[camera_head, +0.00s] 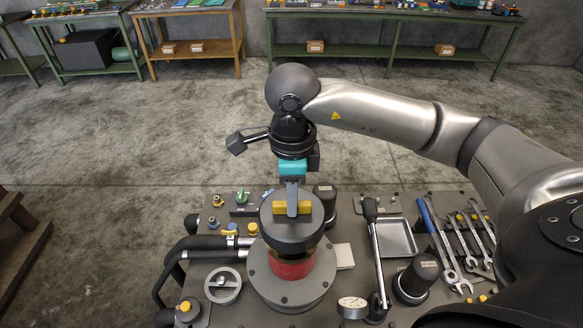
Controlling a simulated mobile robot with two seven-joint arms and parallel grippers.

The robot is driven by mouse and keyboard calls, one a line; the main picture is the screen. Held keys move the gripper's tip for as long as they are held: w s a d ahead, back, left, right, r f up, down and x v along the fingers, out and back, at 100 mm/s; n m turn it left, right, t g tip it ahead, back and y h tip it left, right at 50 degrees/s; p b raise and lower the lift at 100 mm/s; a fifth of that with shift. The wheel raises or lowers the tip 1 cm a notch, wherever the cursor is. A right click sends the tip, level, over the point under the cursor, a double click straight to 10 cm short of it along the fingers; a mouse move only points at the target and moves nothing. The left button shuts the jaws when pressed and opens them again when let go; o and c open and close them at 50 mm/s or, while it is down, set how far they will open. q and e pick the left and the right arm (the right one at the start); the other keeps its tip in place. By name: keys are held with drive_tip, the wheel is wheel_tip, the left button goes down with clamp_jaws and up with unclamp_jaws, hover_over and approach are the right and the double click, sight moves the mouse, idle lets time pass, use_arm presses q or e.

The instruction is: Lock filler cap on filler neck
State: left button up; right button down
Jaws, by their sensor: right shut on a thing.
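My right gripper (292,206) points straight down and is shut on the yellow grip bar of the filler cap (286,233). The cap is a round dark grey disc with this bar across its top. It sits over the filler neck (291,268), which shows as a short red and amber cylinder rising from a grey bolted flange. The cap looks level and roughly centred over the neck. The cap hides the neck's top, so I cannot tell how the two engage. My left gripper is not in view.
Black hoses (192,243) run along the bench's left side. Close by stand black cylinders (415,278), a dial gauge (352,307), a long wrench (376,250), a metal tray (397,238) and several spanners (470,240). Open concrete floor lies beyond the bench.

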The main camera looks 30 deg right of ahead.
sight(292, 219)
drive_tip(key=shift+w+r, duration=0.1)
drive_tip(key=shift+r, duration=0.05)
drive_tip(key=shift+d+f, duration=0.1)
drive_tip(key=shift+f, duration=0.2)
drive_tip(key=shift+f+b, duration=0.25)
drive_tip(key=shift+b, duration=0.1)
drive_tip(key=shift+f+b, duration=0.5)
drive_tip(key=shift+f, duration=0.25)
wheel_tip(292, 219, down, 4)
drive_tip(key=b, duration=0.3)
drive_tip(key=shift+f, duration=0.1)
wheel_tip(292, 219, down, 2)
drive_tip(key=shift+b, duration=1.2)
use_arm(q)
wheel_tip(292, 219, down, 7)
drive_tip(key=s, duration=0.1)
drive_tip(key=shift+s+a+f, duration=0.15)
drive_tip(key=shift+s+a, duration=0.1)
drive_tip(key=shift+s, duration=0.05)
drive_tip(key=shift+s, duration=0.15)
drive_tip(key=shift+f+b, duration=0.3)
